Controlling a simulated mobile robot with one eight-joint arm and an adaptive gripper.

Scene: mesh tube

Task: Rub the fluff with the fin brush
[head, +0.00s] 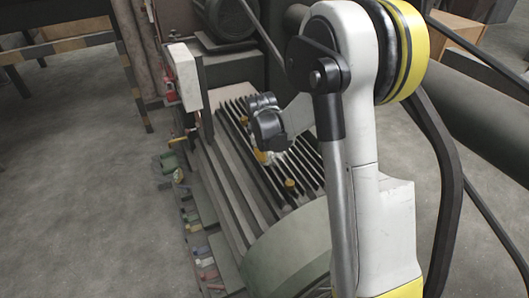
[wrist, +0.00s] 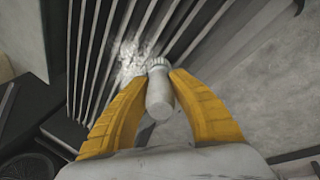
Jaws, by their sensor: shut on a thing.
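My gripper (wrist: 157,80) has two yellow fingers shut on the fin brush (wrist: 159,98), a pale grey rounded handle with a ridged head, in the wrist view. The brush head points at the dark parallel fins (wrist: 185,30). The fluff (wrist: 130,58) is a white speckled patch on the fins, just left of and beyond the brush head. I cannot tell whether the brush touches it. In the head view, my gripper (head: 262,156) is low over the finned block (head: 236,165), partly hidden by my arm. The brush is not clear there.
A pale upright box (head: 184,76) stands at the block's left. A large green-grey rounded body (head: 288,252) lies in front. Small coloured items (head: 206,263) line the left edge. Open concrete floor (head: 80,190) is at the left.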

